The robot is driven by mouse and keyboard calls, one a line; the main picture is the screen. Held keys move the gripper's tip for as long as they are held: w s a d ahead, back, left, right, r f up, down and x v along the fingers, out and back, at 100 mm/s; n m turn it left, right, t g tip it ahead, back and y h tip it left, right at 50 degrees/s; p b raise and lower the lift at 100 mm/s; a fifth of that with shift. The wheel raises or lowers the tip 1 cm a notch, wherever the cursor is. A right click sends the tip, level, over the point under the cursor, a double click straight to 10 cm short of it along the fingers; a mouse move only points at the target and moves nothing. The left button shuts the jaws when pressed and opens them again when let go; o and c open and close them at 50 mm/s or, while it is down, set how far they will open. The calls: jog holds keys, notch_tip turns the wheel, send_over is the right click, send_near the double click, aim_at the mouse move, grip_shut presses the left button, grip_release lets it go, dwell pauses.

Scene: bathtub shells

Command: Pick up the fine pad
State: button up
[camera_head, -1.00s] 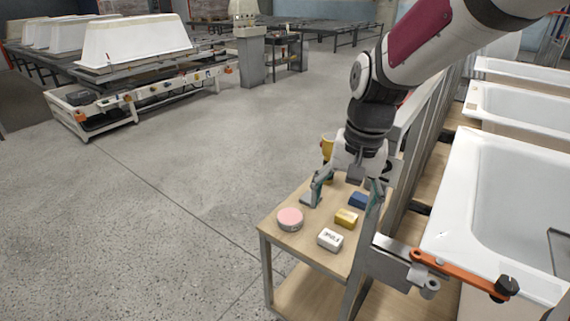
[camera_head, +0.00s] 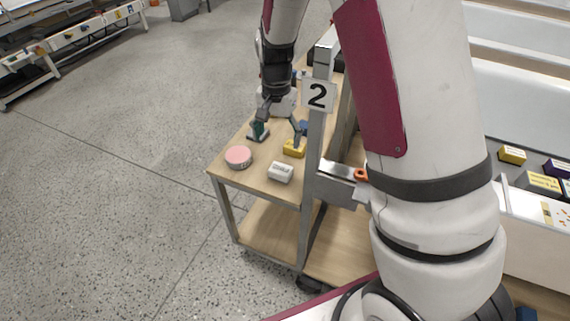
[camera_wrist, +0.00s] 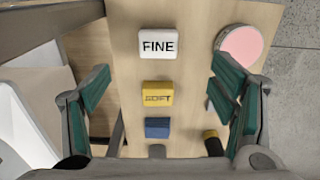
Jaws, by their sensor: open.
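The fine pad is a white block marked FINE (camera_wrist: 158,44), at the top middle of the wrist view. In the head view it is the white block (camera_head: 280,172) near the front edge of the small wooden table (camera_head: 258,181). My gripper (camera_head: 278,131) is open and empty over the table, farther back than the fine pad. In the wrist view its fingers are spread wide, with a yellow block (camera_wrist: 157,93) and a blue block (camera_wrist: 157,127) between them. The fine pad is beyond the fingertips and apart from them.
A round pink-topped disc (camera_head: 238,156) sits left of the fine pad. The yellow block (camera_head: 294,148) lies just behind it. A black and yellow item (camera_wrist: 212,141) is near the right finger. A post with a "2" sign (camera_head: 319,96) stands at the table's right. Bathtubs are farther right.

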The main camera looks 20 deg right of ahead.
send_over(280, 168)
notch_tip(280, 168, down, 8)
jog(key=shift+f+b, duration=0.25)
jog(key=shift+b, duration=0.2)
jog(key=shift+d+f, duration=0.1)
jog(key=shift+f, duration=2.85)
jog(key=c, duration=1.4)
jog(key=shift+o, duration=0.2)
notch_tip(280, 168, up, 10)
jog(key=shift+r, duration=0.1)
